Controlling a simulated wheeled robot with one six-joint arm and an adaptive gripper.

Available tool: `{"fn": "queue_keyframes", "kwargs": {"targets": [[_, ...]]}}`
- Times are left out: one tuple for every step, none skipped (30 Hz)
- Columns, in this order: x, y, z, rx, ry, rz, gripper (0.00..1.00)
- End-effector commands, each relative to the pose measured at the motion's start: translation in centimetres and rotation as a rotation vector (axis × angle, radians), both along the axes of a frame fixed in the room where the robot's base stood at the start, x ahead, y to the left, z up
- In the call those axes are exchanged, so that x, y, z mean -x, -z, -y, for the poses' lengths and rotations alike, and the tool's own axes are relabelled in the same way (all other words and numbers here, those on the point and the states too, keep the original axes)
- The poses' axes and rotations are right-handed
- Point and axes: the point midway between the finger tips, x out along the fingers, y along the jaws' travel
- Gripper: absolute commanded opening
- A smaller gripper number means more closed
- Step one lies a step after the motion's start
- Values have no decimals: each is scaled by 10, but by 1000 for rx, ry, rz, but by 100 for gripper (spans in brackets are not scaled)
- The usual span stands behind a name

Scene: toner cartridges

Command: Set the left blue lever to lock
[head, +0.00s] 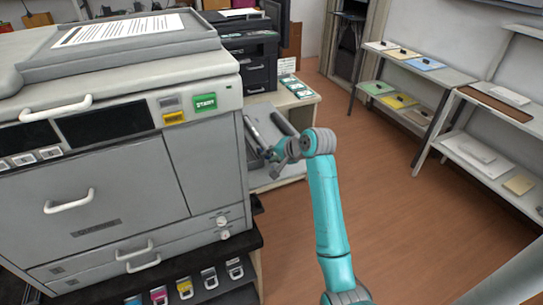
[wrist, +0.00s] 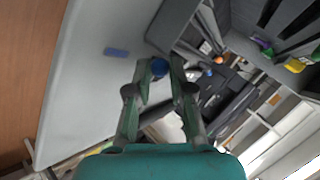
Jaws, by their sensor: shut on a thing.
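The big grey copier (head: 110,180) fills the left of the head view, with its side door panel (head: 278,135) swung open on the right. My gripper (head: 268,154) reaches into that opening, and the arm hides part of it. In the wrist view my gripper (wrist: 160,72) has its fingertips close around a small round blue lever end (wrist: 160,67) at the edge of the dark interior. A second small blue part (wrist: 208,72) shows deeper inside to the right. Which way the lever is set cannot be told.
In the wrist view, the pale door panel (wrist: 85,85) carries a flat blue mark (wrist: 117,52). Purple (wrist: 262,42), yellow (wrist: 294,65) and orange (wrist: 205,47) parts sit in the interior. Shelves (head: 415,65) stand at the right, with clear wooden floor (head: 390,190) between.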

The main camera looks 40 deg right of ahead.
Motion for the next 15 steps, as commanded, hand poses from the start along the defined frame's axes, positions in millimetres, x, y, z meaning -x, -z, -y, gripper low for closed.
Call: {"fn": "queue_keyframes", "kwargs": {"targets": [[0, 0, 0, -1, -1, 0, 0], [0, 0, 0, 0, -2, -1, 0], [0, 0, 1, 0, -5, -1, 0], [0, 0, 1, 0, -8, -1, 0], [0, 0, 1, -1, -13, -2, 0], [0, 1, 2, -1, -21, -2, 0], [0, 1, 2, -2, -28, -3, 0], [0, 1, 3, -2, -38, -3, 0], [0, 1, 5, -1, -53, -3, 0], [0, 1, 6, -3, -66, -3, 0], [0, 1, 8, -1, -81, -3, 0], [0, 1, 9, -2, -104, -4, 0], [-1, 1, 11, -2, -123, -4, 0], [-1, 0, 12, -2, -145, -3, 0], [-1, 1, 15, -2, -174, -4, 0]]}}
